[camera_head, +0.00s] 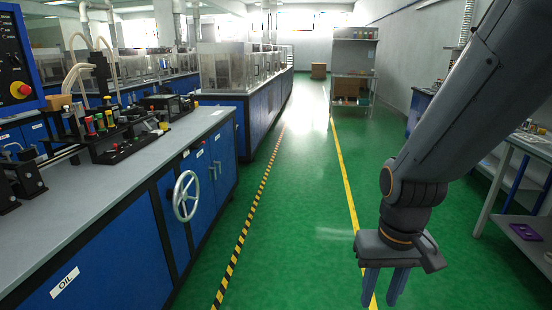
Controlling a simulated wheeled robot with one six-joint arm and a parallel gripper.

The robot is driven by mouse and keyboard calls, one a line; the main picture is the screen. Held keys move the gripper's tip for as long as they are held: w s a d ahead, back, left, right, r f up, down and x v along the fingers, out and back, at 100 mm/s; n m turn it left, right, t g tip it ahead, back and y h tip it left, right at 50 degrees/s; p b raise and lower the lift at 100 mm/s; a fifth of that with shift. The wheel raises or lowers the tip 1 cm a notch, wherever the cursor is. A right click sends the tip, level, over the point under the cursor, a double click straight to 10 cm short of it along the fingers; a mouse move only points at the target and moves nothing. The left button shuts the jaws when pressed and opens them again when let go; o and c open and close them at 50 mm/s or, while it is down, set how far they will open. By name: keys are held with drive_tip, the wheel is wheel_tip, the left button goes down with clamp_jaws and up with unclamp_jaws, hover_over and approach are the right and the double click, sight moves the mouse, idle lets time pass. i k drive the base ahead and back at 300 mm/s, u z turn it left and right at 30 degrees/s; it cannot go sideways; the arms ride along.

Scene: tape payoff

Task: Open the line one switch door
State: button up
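Blue cabinet doors (204,186) are set in the front of the bench at the left. Two upright grey handles (215,170) stand side by side near their middle, and small white labels sit above them. The labels are too small to read, so I cannot tell which door is the line one switch door. The doors look shut. My gripper (381,293) hangs over the green floor at the lower right, well away from the doors. Its two blue fingers point down, apart, with nothing seen between them. The fingertips are near the picture's bottom edge.
A spoked handwheel (186,196) juts from the bench front left of the doors. Machine parts (105,125) stand on the grey top. A control panel (18,60) is at far left. The green aisle (290,225) is clear. A shelf table (528,222) stands at right.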

sight(222, 144)
drive_tip(key=z, duration=0.25)
drive_tip(key=i, duration=1.7)
drive_tip(key=u, duration=0.35)
drive_tip(key=i, duration=1.7)
drive_tip(key=u, duration=0.85)
drive_tip(key=i, duration=0.4)
drive_tip(key=u, duration=0.1)
